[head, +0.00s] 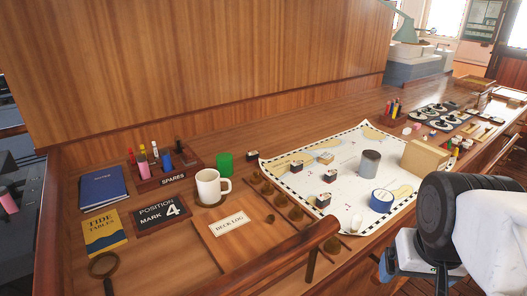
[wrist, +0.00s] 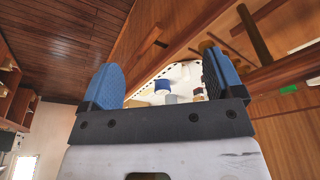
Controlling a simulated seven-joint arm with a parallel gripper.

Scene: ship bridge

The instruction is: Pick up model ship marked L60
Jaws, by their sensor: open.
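Several small dark-and-pale blocks that look like model ships stand on and beside the white chart: one at the chart's left part (head: 297,166), one near its middle (head: 329,176), one near its front edge (head: 322,200), and one just off its back left corner (head: 252,156). Their markings are too small to read, so I cannot tell which is L60. My gripper (wrist: 163,82) is open and empty, its two blue-padded fingers wide apart in the wrist view. It is off the counter's front edge, right of the ships in the head view, where my arm partly hides it.
The chart (head: 345,212) also holds a grey cylinder (head: 370,164), a blue-and-white round item (head: 382,201) and a tan block (head: 425,158). A wooden rail (head: 300,246) runs along the counter front. A mug (head: 208,186) and green cylinder (head: 224,164) stand to the left.

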